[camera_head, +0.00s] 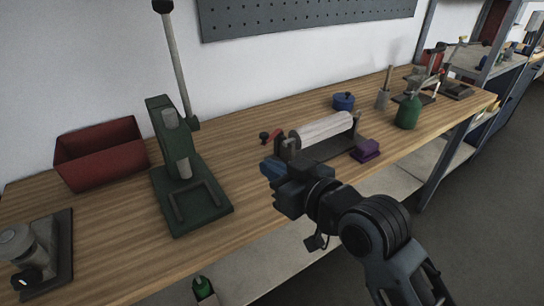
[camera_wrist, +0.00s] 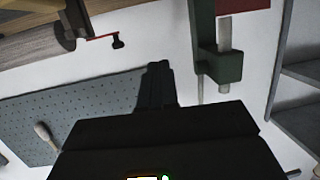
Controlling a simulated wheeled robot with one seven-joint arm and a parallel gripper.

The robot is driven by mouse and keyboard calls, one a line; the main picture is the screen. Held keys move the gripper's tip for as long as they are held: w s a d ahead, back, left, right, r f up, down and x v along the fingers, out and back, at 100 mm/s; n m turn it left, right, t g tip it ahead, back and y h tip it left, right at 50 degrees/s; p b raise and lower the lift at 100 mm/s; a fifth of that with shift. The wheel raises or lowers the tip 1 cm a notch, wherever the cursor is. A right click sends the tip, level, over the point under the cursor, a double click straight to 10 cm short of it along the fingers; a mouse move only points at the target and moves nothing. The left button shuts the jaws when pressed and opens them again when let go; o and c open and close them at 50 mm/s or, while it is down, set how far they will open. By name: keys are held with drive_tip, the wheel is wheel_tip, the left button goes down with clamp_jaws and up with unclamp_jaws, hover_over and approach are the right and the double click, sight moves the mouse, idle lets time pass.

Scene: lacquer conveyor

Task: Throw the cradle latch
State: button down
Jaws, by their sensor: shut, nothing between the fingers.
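The cradle (camera_head: 325,150) sits on the bench with a pale roller (camera_head: 322,128) lying in it. At its left end is a red latch lever with a black knob (camera_head: 265,136). In the wrist view the red lever (camera_wrist: 103,37) sticks out from the dark cradle end, with its knob (camera_wrist: 118,41) at the tip. My gripper (camera_head: 272,172) is in front of the cradle's left end, low and close to the bench edge. In the wrist view my gripper (camera_wrist: 156,82) is shut and empty, with its fingers apart from the lever. Part of the cradle's near side is hidden by my gripper.
A purple block (camera_head: 366,150) lies right of the cradle. A blue pot (camera_head: 343,101) and green bottle (camera_head: 408,112) stand farther right. Bare bench lies between press and cradle.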

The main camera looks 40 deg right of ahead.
drive_tip(key=w+d+f+n+y+b, duration=0.1)
drive_tip(key=d+f+y+b, duration=0.1)
drive_tip(key=d, duration=0.3)
drive_tip(key=w+d+f+y+b, duration=0.1)
drive_tip(key=d+b, duration=0.2)
drive_tip(key=d, duration=0.3)
drive_tip(key=s+d+r+n+y+b, duration=0.3)
drive_tip(key=s+d+n+y, duration=0.1)
drive_tip(key=s+d+n, duration=0.15)
drive_tip(key=shift+m+g, duration=0.3)
drive_tip(key=shift+m, duration=0.05)
drive_tip(key=x, duration=0.4)
drive_tip(key=p+x, duration=0.1)
drive_tip(key=x, duration=0.4)
drive_tip(key=p+x, duration=0.1)
drive_tip(key=x, duration=0.3)
drive_tip(key=shift+w+a+r, duration=0.2)
drive_tip(key=shift+w+a, duration=0.05)
drive_tip(key=shift+a, duration=0.15)
